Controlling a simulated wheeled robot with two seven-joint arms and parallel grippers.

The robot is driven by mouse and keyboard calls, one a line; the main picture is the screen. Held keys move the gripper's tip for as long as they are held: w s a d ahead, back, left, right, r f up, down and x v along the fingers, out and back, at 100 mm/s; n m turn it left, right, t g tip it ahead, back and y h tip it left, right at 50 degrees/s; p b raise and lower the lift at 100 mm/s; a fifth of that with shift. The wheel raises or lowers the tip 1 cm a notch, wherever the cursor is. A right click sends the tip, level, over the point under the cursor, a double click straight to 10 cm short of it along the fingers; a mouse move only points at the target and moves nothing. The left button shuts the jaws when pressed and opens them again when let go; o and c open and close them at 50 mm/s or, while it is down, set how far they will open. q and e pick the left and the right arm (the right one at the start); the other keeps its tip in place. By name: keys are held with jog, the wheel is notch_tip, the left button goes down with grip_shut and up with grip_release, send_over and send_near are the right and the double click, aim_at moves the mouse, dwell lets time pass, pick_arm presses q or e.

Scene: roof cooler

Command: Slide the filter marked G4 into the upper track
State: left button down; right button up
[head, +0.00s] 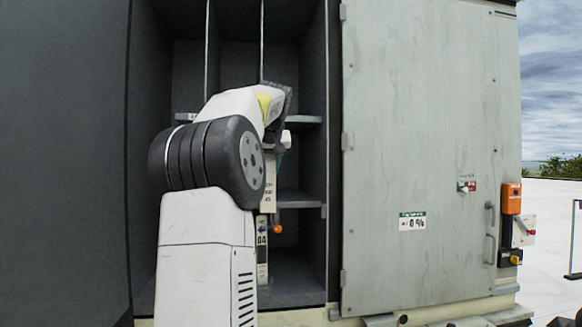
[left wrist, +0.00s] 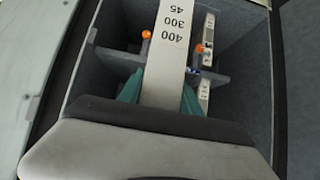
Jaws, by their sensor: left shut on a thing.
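My left gripper (left wrist: 160,92) is shut on a white bar-like filter edge (left wrist: 172,35), with a green finger on each side. The edge reads 400, 300, 45, upside down in the left wrist view; no G4 mark is readable there. In the head view my left arm reaches into the dark cabinet bay, and its gripper (head: 284,150) is mostly hidden behind the wrist. A white labelled strip (head: 268,196) hangs upright below it, likely the same edge. Ledges cross the bay at an upper level (head: 303,119) and a lower level (head: 296,199). I cannot tell which track the filter meets.
A second white labelled strip (head: 262,250) stands lower in the bay beside an orange knob (head: 278,229). The left wrist view shows two orange knobs (left wrist: 146,34) (left wrist: 199,48) and other white labelled parts (left wrist: 209,28). A grey door panel (head: 420,150) borders the bay on the right.

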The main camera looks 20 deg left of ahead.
pick_arm(q)
jog(key=shift+w, duration=0.15)
dwell(0.5)
jog(key=w+a, duration=0.4)
jog(key=w, duration=0.3)
jog(key=shift+w+a+f, duration=0.15)
jog(key=shift+a, duration=0.15)
dwell(0.9)
dwell(0.4)
